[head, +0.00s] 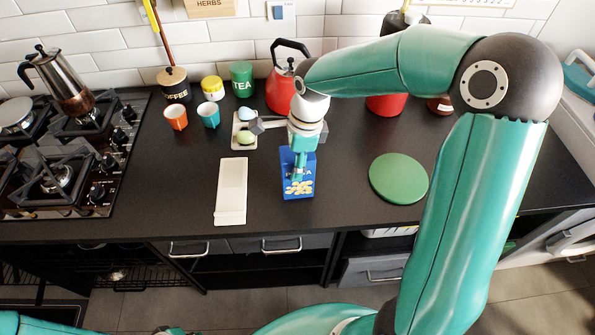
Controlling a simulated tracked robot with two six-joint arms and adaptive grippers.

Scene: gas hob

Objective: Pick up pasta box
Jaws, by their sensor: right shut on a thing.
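The pasta box (299,190) is a blue box with a yellow pasta picture on its front. It is upright near the front edge of the dark worktop in the head view. My right gripper (299,172) comes down over it from above and is shut on its upper part. The gripper hides part of the box's top and lettering. I cannot tell whether the box's base touches the worktop. Only teal parts of my left arm show at the bottom left edge; its gripper is not in view.
A white board (231,190) lies left of the box, and a round green mat (398,178) lies to its right. A red kettle (281,92), a tray with egg-like things (244,131), an orange cup (176,117) and a teal cup (209,114) stand behind. The hob (75,160) is at left.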

